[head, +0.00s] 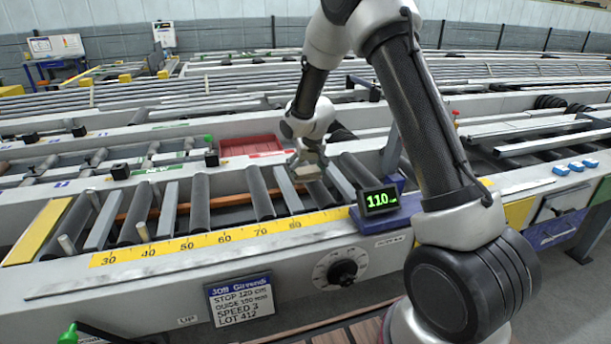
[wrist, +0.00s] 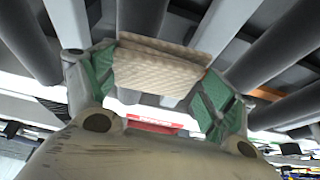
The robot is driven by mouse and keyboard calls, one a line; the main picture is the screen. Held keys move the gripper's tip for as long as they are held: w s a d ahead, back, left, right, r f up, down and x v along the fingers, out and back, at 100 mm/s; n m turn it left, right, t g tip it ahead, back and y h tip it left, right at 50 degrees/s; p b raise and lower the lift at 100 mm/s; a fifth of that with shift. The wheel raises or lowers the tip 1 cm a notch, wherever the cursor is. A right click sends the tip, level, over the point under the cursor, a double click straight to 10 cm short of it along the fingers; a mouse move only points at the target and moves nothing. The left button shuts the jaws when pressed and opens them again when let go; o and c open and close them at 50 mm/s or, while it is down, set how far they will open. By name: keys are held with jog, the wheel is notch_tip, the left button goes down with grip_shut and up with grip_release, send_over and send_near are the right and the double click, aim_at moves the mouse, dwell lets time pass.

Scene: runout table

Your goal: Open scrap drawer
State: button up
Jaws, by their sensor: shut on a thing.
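My gripper (head: 308,160) is over the rollers near the middle of the table. In the wrist view its green-padded fingers (wrist: 155,85) are closed on a beige, ribbed block (wrist: 158,68), which looks like a pad or folded cloth. The block shows only as a small pale shape in the head view (head: 309,173). No drawer is clearly labelled scrap.
A yellow scale (head: 215,239) runs along the front rail, with a display reading 110 (head: 379,200). A dial (head: 341,269) and a job card (head: 239,299) are on the front face. A red tray (head: 250,145) lies behind the rollers. Blue blocks (head: 576,166) sit at right.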

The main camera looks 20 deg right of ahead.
jog(key=shift+f, duration=0.95)
jog(key=shift+f, duration=0.2)
jog(key=o, duration=0.9)
jog(key=shift+r, duration=0.1)
